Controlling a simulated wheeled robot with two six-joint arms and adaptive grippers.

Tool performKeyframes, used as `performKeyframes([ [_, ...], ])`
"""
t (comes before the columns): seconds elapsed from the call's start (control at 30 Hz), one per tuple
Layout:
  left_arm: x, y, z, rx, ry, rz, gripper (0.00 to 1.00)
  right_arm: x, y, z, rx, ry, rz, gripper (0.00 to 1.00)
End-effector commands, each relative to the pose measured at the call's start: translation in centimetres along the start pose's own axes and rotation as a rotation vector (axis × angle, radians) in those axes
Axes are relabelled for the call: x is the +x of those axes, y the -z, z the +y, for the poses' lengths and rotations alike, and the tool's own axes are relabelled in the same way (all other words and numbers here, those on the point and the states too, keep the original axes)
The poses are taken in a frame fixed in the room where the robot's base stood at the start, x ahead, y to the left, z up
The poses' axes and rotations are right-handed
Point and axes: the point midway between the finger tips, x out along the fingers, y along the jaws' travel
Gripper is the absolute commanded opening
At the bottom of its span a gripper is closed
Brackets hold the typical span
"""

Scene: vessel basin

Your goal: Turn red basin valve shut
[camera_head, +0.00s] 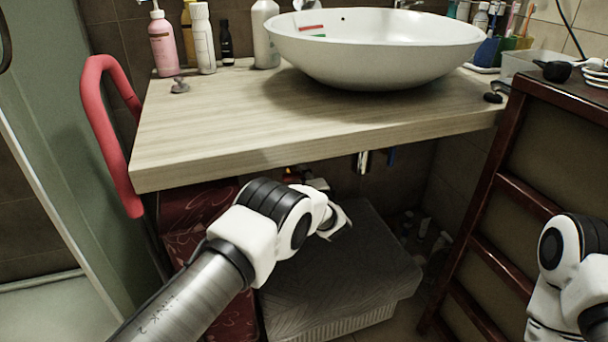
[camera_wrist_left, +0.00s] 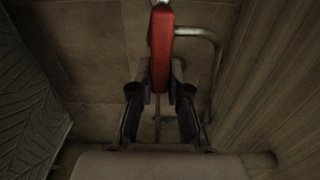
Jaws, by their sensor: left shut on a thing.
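The red basin valve's handle (camera_wrist_left: 160,48) is a long flat red bar in the left wrist view, with a metal pipe behind it. My left gripper (camera_wrist_left: 161,78) has one finger on each side of the bar's lower end and is shut on it. In the head view my left arm reaches under the wooden counter, and the left gripper (camera_head: 334,220) shows only in part there. The handle cannot be made out clearly in that view. My right arm shows at the lower right, but its gripper is out of the picture.
The wooden counter (camera_head: 230,130) overhangs my left arm and carries a white basin (camera_head: 375,60) and several bottles. A grey-topped box (camera_head: 340,280) stands below. A dark wooden rack (camera_head: 490,210) is at right, a red rail (camera_head: 105,140) at left.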

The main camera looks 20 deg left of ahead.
Motion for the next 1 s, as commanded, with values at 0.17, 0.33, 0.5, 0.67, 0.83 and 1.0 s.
performKeyframes([
  [0.17,0.0,0.0,0.1,0.002,-0.002,0.001,0.23,0.0,0.0,0.0,0.0,0.0,0.0,0.47],
  [0.33,0.0,0.0,0.1,0.001,-0.001,0.001,0.42,0.0,0.0,0.0,0.0,0.0,0.0,0.47],
  [0.5,-0.1,0.0,0.1,0.0,-0.001,0.001,0.42,0.0,0.0,0.0,0.0,0.0,0.0,0.47],
  [0.67,-1.6,0.2,0.0,0.001,0.0,0.003,0.42,0.0,0.0,0.0,0.0,0.0,0.0,0.47],
  [0.83,-5.1,0.1,0.0,0.005,-0.001,0.005,0.42,0.0,0.0,0.0,0.0,0.0,0.0,0.47],
  [1.0,-7.3,0.1,0.1,0.001,-0.001,0.002,0.42,0.0,0.0,0.0,0.0,0.0,0.0,0.47],
])
